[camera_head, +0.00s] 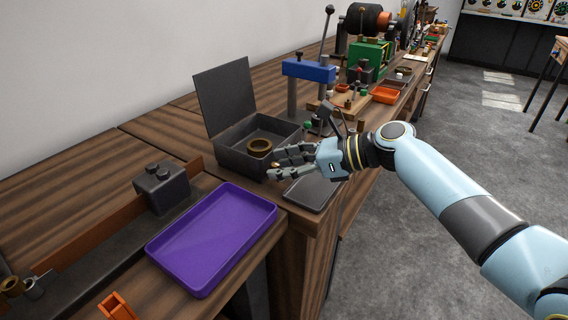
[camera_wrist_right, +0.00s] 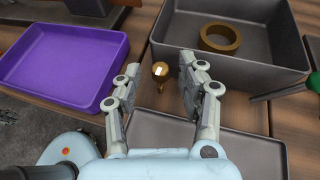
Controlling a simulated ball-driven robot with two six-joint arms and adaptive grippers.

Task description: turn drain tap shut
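The drain tap is a small brass knob (camera_wrist_right: 160,72) on a short stem at the front wall of a grey open-lidded bin (camera_wrist_right: 270,70). In the head view the bin (camera_head: 230,155) stands on the bench, and a bit of the brass tap (camera_head: 275,165) shows by my fingertips. My right gripper (camera_head: 282,162) is open in front of the bin. In the right wrist view the tap appears between its two spread fingers, with gaps on both sides. I cannot tell whether the tap is turned open or shut. My left gripper is not in view.
A brass ring (camera_head: 259,147) lies inside the bin. A shallow grey tray (camera_head: 315,190) is below my right gripper. A purple tray (camera_head: 212,238) lies to the left. A blue-topped press (camera_head: 308,70) and an orange tray (camera_head: 385,95) stand farther back.

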